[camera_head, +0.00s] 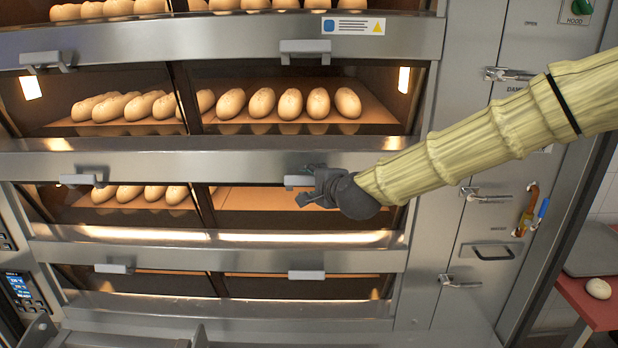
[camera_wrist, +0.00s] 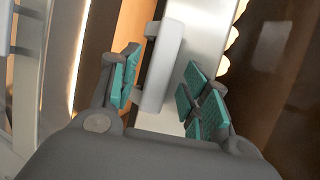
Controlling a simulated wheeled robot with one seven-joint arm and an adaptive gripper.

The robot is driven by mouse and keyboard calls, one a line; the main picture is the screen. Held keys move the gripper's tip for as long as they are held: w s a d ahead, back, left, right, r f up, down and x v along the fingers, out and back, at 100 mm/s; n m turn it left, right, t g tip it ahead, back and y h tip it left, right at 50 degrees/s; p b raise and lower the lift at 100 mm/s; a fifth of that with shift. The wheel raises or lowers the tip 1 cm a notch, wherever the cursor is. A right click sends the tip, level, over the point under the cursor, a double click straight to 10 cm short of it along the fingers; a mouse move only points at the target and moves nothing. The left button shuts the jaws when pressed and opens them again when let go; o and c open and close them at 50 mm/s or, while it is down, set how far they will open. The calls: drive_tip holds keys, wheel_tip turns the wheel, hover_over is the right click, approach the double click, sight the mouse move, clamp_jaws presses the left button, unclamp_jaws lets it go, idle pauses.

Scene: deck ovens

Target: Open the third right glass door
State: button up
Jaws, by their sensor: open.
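The third right glass door (camera_head: 260,199) is shut, in the third visible oven row from the top, with a bare lit deck behind its glass. Its pale handle (camera_head: 292,181) sits on the metal strip at the door's upper edge. My gripper (camera_head: 312,188) is at this handle and hides its right part. In the wrist view the handle (camera_wrist: 163,60) runs between my two open fingers (camera_wrist: 160,90) with teal pads.
Another handle (camera_head: 305,52) is above and a lower one (camera_head: 306,275) is below. Bread loaves (camera_head: 290,104) lie behind the glass of the row above. To the right are a metal side panel with latches (camera_head: 486,195) and a red table (camera_head: 590,300).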

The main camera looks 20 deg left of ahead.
drive_tip(key=shift+w+a+f, duration=0.25)
drive_tip(key=shift+w+a, duration=0.2)
drive_tip(key=shift+w, duration=0.05)
clamp_jaws()
